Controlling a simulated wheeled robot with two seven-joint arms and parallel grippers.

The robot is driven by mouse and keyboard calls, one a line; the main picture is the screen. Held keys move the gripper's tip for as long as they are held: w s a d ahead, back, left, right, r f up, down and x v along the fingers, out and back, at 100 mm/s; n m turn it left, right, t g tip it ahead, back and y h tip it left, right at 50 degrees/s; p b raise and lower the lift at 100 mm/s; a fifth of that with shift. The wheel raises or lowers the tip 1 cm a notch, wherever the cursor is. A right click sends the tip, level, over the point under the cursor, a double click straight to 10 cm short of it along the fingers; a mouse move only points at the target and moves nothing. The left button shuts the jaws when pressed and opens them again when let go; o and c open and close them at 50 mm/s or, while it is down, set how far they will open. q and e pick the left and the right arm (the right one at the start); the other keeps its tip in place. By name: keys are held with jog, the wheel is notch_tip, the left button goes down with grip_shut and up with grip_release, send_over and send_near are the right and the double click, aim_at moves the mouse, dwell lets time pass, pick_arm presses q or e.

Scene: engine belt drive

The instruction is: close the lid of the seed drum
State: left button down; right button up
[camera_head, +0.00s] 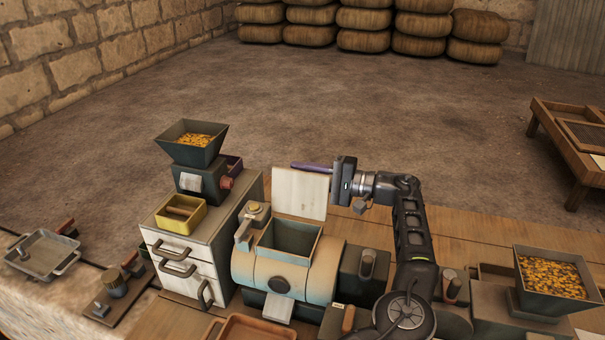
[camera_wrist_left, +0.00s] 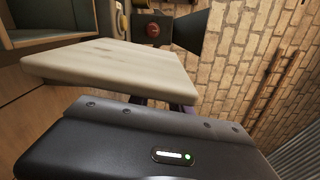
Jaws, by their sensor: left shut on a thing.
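The seed drum (camera_head: 259,272) is a pale, blue-tinged cylinder with a square opening (camera_head: 290,240) on top. Its white lid (camera_head: 298,194) stands upright behind the opening, so the drum is open. In the left wrist view the lid (camera_wrist_left: 115,66) is a pale slab directly ahead of my gripper's dark body. My left gripper (camera_head: 312,168) reaches the lid's upper edge from the right, its purple fingers shut on the lid. In the left wrist view the fingers are mostly hidden under the lid. My right gripper is in neither view.
A drawer cabinet (camera_head: 196,241) left of the drum carries a hopper of yellow grain (camera_head: 190,141) and a yellow tray (camera_head: 181,214). Another grain hopper (camera_head: 552,282) stands at the right. A metal pan (camera_head: 41,254) lies at the far left.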

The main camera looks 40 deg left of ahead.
aim_at(297, 207)
pick_arm(q)
jog(key=shift+f, duration=0.15)
jog(key=shift+s+d+n+b, duration=0.2)
jog(key=shift+s+n+b, duration=0.25)
jog(key=shift+b, duration=0.5)
jog(key=s+n+b, duration=0.1)
jog(key=b, duration=0.1)
jog(key=s+d+n+b, duration=0.1)
jog(key=n+b, duration=0.1)
jog(key=b, duration=0.1)
jog(key=s+n+b, duration=0.1)
jog(key=b, duration=0.1)
jog(key=shift+s+d+r+n, duration=0.15)
jog(key=shift+s+r+n, duration=0.2)
jog(key=shift+r, duration=0.05)
jog(key=shift+s+d+r+n+b, duration=0.1)
jog(key=shift+s+r+n+b, duration=0.05)
jog(key=shift+s+n+b, duration=0.35)
jog(key=shift+s+d+r+n+b, duration=0.15)
jog(key=shift+n+b, duration=0.15)
jog(key=shift+b, duration=0.3)
jog(key=c, duration=1.2)
grip_release()
jog(key=shift+c, duration=0.2)
